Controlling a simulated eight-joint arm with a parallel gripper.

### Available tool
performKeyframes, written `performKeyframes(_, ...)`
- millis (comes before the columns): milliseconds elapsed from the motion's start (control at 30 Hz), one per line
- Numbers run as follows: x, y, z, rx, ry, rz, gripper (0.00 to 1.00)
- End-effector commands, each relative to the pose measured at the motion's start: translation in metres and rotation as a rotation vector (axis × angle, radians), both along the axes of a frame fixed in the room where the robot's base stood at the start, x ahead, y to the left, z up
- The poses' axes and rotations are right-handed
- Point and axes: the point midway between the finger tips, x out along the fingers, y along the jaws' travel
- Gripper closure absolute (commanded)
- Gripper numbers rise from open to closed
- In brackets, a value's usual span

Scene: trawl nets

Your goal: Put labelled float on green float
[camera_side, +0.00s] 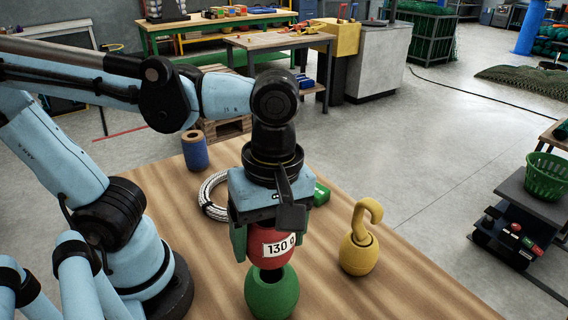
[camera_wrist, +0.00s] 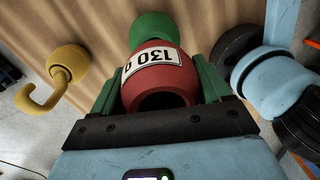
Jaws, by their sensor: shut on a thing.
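The labelled float (camera_side: 268,235) is red with a white label reading "130 g". My gripper (camera_side: 270,243) is shut on it, with green fingers on both sides. In the wrist view the red float (camera_wrist: 150,90) lies between the fingers (camera_wrist: 158,85), its dark hole facing the camera. The green float (camera_side: 272,297) stands on the wooden table below the red one, with a dark hole at its top. The red float's lower end is at the green float's top edge; I cannot tell whether they touch. The green float (camera_wrist: 152,25) shows past the red float in the wrist view.
A yellow float with a hook (camera_side: 358,245) stands to the right. A coil of rope (camera_side: 212,198), a blue spool (camera_side: 195,150) and a green block (camera_side: 321,193) are behind my gripper. The table (camera_side: 420,295) is clear at the front right.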

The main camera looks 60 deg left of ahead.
Motion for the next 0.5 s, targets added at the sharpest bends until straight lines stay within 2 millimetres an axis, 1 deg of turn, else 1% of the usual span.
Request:
performKeyframes(133,0.001,0.0,-0.01,0.0,0.0,0.0,0.59)
performKeyframes(300,0.001,0.0,-0.03,0.0,0.0,0.0,0.59)
performKeyframes(400,0.001,0.0,-0.037,0.001,-0.001,0.0,0.59)
performKeyframes(500,0.001,0.0,-0.04,0.0,-0.001,0.0,0.59)
